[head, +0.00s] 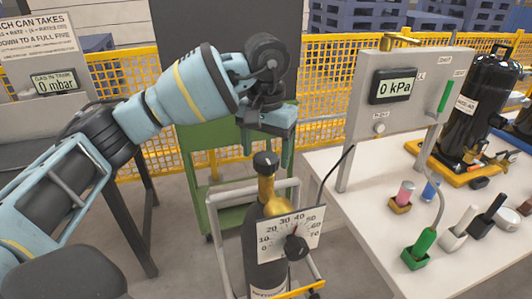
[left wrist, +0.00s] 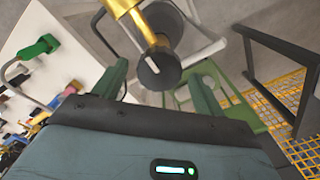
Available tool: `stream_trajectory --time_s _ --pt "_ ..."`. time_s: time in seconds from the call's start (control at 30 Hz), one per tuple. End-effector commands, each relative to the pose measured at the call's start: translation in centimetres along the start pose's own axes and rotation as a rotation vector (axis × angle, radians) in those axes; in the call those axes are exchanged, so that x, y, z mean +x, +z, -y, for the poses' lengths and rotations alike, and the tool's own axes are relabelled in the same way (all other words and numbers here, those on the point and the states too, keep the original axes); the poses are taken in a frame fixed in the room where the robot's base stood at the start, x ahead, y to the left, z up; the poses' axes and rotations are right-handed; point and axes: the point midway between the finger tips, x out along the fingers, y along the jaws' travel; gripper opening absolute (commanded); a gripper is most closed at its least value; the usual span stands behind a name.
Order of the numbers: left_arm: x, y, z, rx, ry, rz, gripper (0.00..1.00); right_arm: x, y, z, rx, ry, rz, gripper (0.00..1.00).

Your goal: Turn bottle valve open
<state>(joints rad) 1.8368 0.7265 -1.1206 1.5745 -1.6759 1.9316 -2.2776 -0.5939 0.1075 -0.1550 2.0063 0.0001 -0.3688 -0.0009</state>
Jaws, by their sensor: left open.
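The dark gas bottle (head: 262,252) stands in a wheeled frame, with a brass valve (head: 267,190) on top. A black round knob (head: 265,160) caps the valve. In the left wrist view the knob (left wrist: 158,70) lies between the two fingers in the picture, with the brass stem (left wrist: 127,15) beyond it. My left gripper (head: 267,148) is open and points down, just above the knob. I see no finger contact; the exact depth is hard to tell. A dial plate (head: 272,238) with a dark knob hangs in front of the bottle. My right gripper is not in view.
A white table (head: 345,225) at right carries a panel (head: 362,105) reading 0 kPa, a black cylinder (head: 483,95), and several coloured tools in holders. A green stand (head: 200,150) and yellow mesh fence (head: 325,80) are behind. A grey display at left reads 0 mbar.

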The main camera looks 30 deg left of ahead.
Motion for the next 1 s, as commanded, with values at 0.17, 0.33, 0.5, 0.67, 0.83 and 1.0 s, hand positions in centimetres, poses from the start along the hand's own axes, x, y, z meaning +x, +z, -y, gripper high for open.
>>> stream_trajectory --time_s 0.17,0.33,0.5,0.67,0.83,1.0 --pt "0.91 0.00 -0.01 0.000 0.001 -0.002 0.71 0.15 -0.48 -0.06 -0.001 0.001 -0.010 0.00" --pt "1.00 0.00 -0.02 0.000 0.001 -0.002 0.71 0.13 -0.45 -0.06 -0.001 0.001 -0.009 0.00" --pt "0.98 0.00 -0.02 0.000 0.001 -0.002 0.59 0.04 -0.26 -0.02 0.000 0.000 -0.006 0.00" --pt "0.96 0.00 -0.02 0.000 0.001 -0.002 0.38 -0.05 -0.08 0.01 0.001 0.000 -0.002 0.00" --pt "0.95 0.00 -0.02 0.000 0.001 -0.002 0.26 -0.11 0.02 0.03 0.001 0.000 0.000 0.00" --pt "0.92 0.00 -0.02 -0.021 0.001 -0.001 0.26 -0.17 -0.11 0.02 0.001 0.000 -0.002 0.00"
